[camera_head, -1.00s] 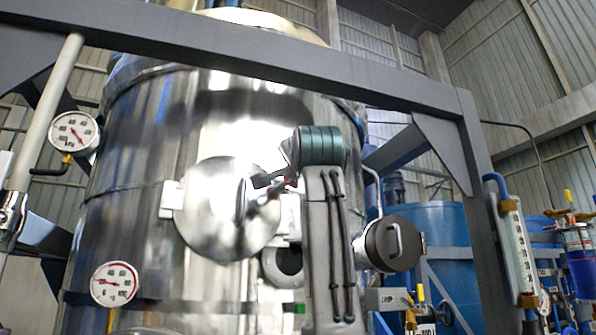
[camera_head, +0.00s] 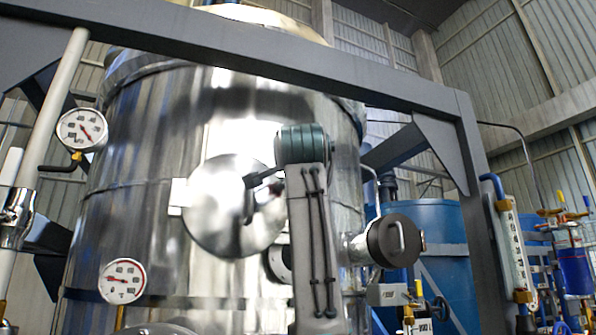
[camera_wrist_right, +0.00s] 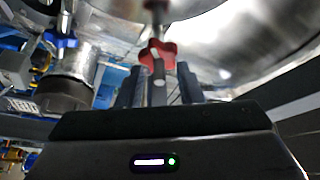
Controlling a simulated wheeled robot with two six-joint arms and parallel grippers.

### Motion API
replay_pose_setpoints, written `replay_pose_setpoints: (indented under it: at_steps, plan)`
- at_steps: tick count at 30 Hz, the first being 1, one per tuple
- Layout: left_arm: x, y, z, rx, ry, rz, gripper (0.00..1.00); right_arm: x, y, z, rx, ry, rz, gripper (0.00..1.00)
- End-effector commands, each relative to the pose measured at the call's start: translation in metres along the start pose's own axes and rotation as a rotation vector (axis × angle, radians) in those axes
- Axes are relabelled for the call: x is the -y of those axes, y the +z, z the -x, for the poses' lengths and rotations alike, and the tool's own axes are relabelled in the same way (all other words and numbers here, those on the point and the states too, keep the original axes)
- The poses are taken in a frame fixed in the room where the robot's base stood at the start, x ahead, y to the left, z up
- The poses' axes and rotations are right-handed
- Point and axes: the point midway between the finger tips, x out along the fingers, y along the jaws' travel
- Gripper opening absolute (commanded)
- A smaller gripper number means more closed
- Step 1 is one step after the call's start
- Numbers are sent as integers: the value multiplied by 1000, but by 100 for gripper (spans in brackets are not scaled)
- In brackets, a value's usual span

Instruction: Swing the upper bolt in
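In the wrist view my right gripper (camera_wrist_right: 159,88) has its two dark fingers apart, one on each side of the grey end of a bolt. A red star-shaped knob (camera_wrist_right: 158,50) sits on this bolt just beyond the fingertips. I see gaps beside the bolt end, so the fingers do not look closed on it. In the head view a round polished hatch door (camera_head: 222,207) stands at the front of the steel vessel (camera_head: 150,150). My right arm hides the gripper, the red knob and part of the hatch opening. My left gripper is in neither view.
A second knob, blue (camera_wrist_right: 62,41), is at the upper left of the wrist view. A capped side port (camera_head: 395,242) sticks out right of my arm. A grey frame beam (camera_head: 250,55) crosses above. Gauges (camera_head: 123,281) are on the left.

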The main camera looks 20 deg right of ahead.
Motion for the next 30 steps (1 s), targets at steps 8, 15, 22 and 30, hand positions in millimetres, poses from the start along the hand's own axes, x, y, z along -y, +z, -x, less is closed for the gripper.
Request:
replay_pose_setpoints:
  at_steps: [8, 15, 22, 30]
  plan:
    - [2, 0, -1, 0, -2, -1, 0, 0, 0, 1, 0, 0, 0, 33]
    - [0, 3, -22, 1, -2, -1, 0, -4, 3, 30, -1, -3, -1, 33]
    - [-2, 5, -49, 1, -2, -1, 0, -3, 4, 77, -1, -4, -1, 33]
    - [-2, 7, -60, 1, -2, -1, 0, 0, 2, 106, 0, -1, 1, 33]
